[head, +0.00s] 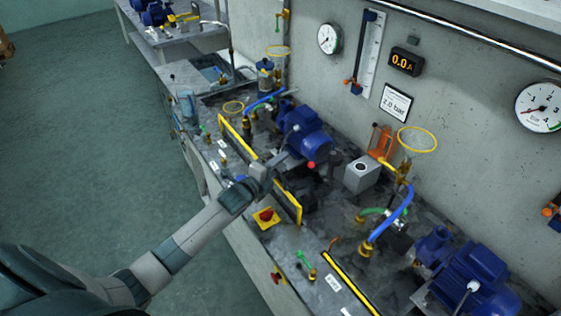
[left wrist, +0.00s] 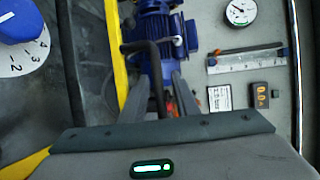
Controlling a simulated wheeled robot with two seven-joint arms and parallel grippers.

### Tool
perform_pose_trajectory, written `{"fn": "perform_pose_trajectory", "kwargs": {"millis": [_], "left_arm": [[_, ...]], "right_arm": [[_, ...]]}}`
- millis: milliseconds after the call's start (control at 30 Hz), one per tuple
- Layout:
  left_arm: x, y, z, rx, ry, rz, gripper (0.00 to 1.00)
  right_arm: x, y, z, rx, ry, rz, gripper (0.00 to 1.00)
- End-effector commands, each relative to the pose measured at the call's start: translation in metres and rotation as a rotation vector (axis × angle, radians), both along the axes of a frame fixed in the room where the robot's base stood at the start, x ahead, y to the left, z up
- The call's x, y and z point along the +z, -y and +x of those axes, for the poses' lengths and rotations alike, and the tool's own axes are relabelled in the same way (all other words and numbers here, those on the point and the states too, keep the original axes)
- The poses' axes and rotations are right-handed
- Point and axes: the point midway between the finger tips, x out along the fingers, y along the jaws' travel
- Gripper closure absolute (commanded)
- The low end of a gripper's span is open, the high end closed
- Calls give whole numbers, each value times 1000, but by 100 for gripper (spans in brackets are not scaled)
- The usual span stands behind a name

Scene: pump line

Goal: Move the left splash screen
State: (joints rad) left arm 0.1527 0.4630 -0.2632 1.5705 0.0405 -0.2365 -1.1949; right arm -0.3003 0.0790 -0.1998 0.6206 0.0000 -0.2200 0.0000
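The left splash screen (head: 235,137) stands along the front of the bench before the left blue pump, its yellow edge running diagonally. My left gripper (head: 264,172) is at the screen's middle and hides part of it. In the left wrist view the screen's yellow edge (left wrist: 118,55) runs down left of the fingers. A dark bent handle (left wrist: 157,80) lies between the fingertips (left wrist: 160,92), with a gap visible on both sides. The left gripper looks open around the handle, not closed on it. My right gripper is in neither view.
A blue pump (head: 305,132) stands behind the screen. A red button on a yellow plate (head: 265,217) is just in front. Another yellow-edged screen (head: 348,283) lies further right, near a second pump (head: 468,280). The floor (head: 95,140) at left is clear.

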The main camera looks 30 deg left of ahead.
Motion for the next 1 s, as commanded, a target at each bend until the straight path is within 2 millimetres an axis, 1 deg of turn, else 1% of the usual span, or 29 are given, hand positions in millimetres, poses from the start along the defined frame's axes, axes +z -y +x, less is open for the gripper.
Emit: {"fn": "perform_pose_trajectory", "kwargs": {"millis": [100,367,500,667,767,1000], "left_arm": [[0,1,3,0,1,0,72],[0,1,4,0,0,0,72],[0,0,3,0,0,0,100],[-1,0,3,0,0,0,100],[-5,0,3,0,-1,0,100],[-36,0,3,1,-1,0,100]], "right_arm": [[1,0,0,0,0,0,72],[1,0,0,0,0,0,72],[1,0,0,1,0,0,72],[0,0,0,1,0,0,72],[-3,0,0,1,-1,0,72],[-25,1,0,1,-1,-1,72]]}}
